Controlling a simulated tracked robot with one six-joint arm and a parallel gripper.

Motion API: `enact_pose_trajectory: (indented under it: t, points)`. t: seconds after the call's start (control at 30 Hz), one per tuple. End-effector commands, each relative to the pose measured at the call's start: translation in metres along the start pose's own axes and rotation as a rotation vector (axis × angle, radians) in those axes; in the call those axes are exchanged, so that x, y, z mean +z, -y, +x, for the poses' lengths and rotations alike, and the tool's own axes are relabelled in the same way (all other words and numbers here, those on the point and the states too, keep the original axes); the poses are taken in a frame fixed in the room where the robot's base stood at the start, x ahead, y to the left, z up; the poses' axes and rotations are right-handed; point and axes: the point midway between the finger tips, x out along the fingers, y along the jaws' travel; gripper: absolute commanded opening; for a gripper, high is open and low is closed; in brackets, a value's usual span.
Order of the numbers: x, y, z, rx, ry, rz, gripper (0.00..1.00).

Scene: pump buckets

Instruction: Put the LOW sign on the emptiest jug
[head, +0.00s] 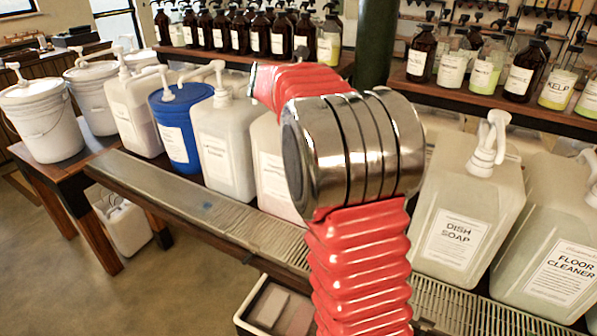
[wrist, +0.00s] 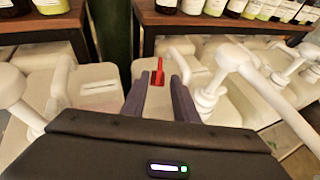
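A small red piece (wrist: 158,72), perhaps the LOW sign seen edge-on, shows just past my fingertips in the wrist view; no lettering is readable. My gripper (wrist: 159,82) has its two dark fingers apart, with a gap visible beside the red piece. It is over the pale top of a jug (wrist: 155,102); I cannot tell whether the red piece rests on it. In the head view my arm hides the gripper. Jugs there include a dish soap jug (head: 467,215), a floor cleaner jug (head: 545,230), a white jug (head: 226,140) and another partly hidden (head: 268,165). Fill levels are unclear.
White pump heads (wrist: 222,70) stand close on the right in the wrist view. A blue jug (head: 175,125) and white buckets (head: 42,120) stand at left. Bottles line the back shelf (head: 470,95). A dark green post (head: 375,45) rises behind my arm. A metal grate (head: 180,195) runs in front.

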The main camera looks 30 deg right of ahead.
Motion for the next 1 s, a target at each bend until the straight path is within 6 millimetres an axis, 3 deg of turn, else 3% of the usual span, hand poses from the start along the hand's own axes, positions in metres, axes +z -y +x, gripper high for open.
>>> enact_pose_trajectory:
  t: [0.27,0.53,1.0]
  points:
    - [-0.009,0.009,-0.019,0.019,-0.051,0.090,0.27]
    - [-0.047,0.045,-0.080,0.053,-0.245,0.408,0.27]
    - [-0.139,0.120,-0.194,-0.032,-0.651,0.987,0.27]
